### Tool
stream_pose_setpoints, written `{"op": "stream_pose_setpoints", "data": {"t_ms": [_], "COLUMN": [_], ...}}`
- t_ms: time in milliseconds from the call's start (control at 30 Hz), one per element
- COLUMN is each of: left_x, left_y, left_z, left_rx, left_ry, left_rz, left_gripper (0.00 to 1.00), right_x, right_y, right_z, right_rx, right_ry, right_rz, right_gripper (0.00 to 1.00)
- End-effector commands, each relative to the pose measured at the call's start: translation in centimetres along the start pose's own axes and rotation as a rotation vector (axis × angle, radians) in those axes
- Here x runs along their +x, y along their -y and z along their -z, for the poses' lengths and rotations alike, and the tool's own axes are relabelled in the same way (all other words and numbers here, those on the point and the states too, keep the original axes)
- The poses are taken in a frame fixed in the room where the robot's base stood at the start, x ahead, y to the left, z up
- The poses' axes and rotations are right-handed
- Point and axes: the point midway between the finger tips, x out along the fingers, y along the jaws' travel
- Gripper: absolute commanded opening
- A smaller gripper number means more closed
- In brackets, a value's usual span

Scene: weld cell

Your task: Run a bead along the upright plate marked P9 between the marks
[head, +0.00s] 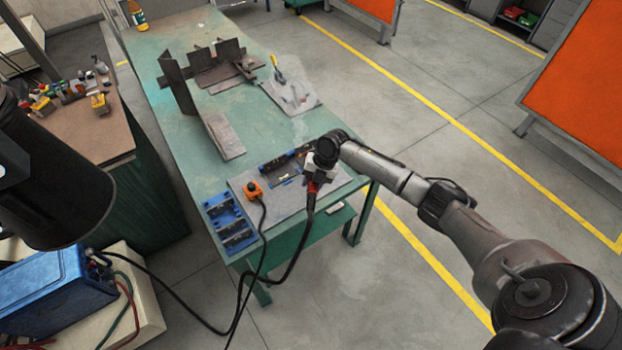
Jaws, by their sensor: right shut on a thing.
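Several dark steel plates stand upright on the green table (155,45): a tall one (177,82) at the left and smaller ones (228,50) behind it. No P9 label or marks are legible at this size, so I cannot tell which plate is P9. My right gripper (318,172) is low over the grey mat at the table's near end, well in front of the upright plates. It is shut on what looks like the welding torch (312,188), with a red part and a black cable. The fingertips are hidden. My left gripper is out of view.
A flat plate (222,137) lies mid-table. Blue trays (230,222) and an orange-topped cabled piece (252,190) are at the near end. A blue welding machine (52,292) stands lower left; cables hang past the table edge. A side bench (95,135) carries small tools.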

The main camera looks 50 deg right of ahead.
Motion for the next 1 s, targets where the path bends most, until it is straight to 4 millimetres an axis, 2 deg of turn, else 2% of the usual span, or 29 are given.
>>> {"op": "stream_pose_setpoints", "data": {"t_ms": [533,1000], "left_x": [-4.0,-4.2], "left_y": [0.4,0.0], "left_z": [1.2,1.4], "left_rx": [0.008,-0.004], "left_ry": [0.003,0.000], "left_rz": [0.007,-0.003], "left_gripper": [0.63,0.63], "right_x": [-5.2,-5.5], "right_y": [-1.9,-2.1], "right_z": [0.9,1.0], "right_rx": [-0.001,-0.001], "right_ry": [0.003,0.002], "right_rz": [-0.002,-0.002], "right_gripper": [0.06,0.06]}}
